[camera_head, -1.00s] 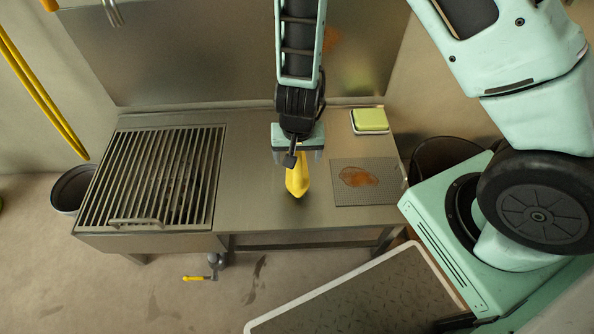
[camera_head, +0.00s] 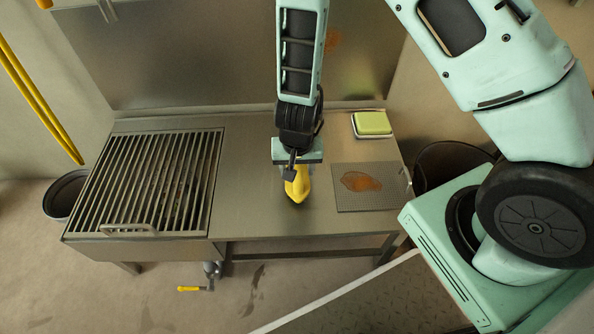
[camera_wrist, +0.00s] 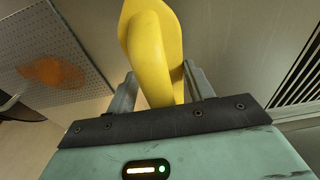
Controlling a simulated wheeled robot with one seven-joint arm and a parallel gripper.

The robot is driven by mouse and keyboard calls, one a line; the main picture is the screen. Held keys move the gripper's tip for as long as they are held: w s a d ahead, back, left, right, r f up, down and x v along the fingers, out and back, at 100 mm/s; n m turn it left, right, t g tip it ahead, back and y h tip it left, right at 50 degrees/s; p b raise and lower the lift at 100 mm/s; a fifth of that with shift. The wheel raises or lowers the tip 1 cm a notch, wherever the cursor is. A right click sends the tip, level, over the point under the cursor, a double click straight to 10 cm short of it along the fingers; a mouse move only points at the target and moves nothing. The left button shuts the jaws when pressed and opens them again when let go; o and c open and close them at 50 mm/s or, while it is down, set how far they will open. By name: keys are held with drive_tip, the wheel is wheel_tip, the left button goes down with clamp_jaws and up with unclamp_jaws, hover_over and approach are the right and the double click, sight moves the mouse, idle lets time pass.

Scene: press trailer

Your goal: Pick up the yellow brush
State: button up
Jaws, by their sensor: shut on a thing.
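The yellow brush (camera_head: 298,186) is over the middle of the steel counter, between the grate and the stained mat, with its dark lower end towards the counter top. My gripper (camera_head: 291,176) is above it, pointing down, and is shut on its yellow body. In the wrist view the yellow brush (camera_wrist: 155,50) stands between the two grey fingers of my gripper (camera_wrist: 160,88). The bristles are hidden in the wrist view. I cannot tell whether the brush touches the counter or hangs just above it.
A slatted grate (camera_head: 150,180) fills the counter's left part. A perforated mat (camera_head: 370,200) with an orange-brown stain lies to the right of the brush. A green sponge (camera_head: 373,122) sits on a dish behind it. A steel panel (camera_head: 190,50) rises at the back. Bare counter surrounds the brush.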

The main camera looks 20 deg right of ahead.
drive_tip(key=shift+r, duration=0.1)
wheel_tip(320, 180, up, 10)
drive_tip(key=p, duration=0.6)
drive_tip(key=shift+p, duration=0.4)
drive_tip(key=o, duration=0.3)
drive_tip(key=shift+w, duration=0.1)
drive_tip(key=shift+c, duration=0.3)
